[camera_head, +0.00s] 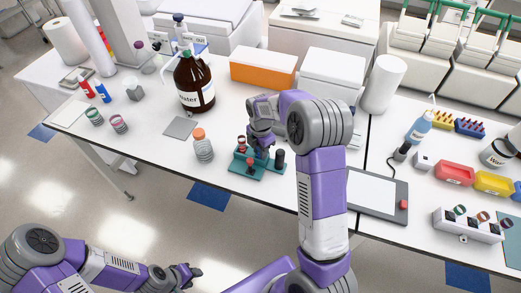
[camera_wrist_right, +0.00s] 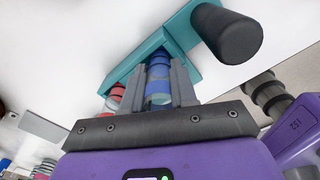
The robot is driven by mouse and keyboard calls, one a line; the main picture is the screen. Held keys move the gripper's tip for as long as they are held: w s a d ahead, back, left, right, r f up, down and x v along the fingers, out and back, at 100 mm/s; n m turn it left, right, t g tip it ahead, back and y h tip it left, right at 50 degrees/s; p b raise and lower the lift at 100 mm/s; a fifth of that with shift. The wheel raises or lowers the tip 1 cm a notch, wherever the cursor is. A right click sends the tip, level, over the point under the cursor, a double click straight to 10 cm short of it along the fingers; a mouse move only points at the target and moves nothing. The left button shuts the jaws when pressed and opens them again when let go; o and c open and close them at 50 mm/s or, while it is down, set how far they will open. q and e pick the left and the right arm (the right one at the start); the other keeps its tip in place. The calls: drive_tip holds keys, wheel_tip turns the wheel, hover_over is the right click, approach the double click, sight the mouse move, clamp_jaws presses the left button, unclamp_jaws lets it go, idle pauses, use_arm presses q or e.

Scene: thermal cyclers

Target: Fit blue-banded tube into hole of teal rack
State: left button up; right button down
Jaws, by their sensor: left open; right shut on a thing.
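The teal rack (camera_head: 240,167) stands on the white table near its front edge. It also shows in the right wrist view (camera_wrist_right: 180,30), with a black cylindrical post (camera_wrist_right: 228,35) on it. My right gripper (camera_wrist_right: 158,92) is shut on the blue-banded tube (camera_wrist_right: 159,70), at the rack. The tube's far end meets the rack's edge, and I cannot tell whether it is inside a hole. In the head view my right gripper (camera_head: 262,148) is over the rack and hides the tube. My left gripper (camera_head: 196,273) is open and empty, low and away from the table.
A red-banded tube (camera_wrist_right: 115,95) is at the rack beside the held tube. An orange-capped bottle (camera_head: 202,145) stands left of the rack, and a large brown bottle (camera_head: 193,82) behind it. A flat grey-framed pad (camera_head: 375,192) lies to the right.

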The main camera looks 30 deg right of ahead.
drive_tip(key=shift+f, duration=0.15)
drive_tip(key=c, duration=0.8)
unclamp_jaws()
drive_tip(key=shift+r, duration=0.4)
wheel_tip(320, 180, up, 12)
drive_tip(key=p, duration=0.1)
drive_tip(key=shift+f+p, duration=0.15)
drive_tip(key=shift+p, duration=0.15)
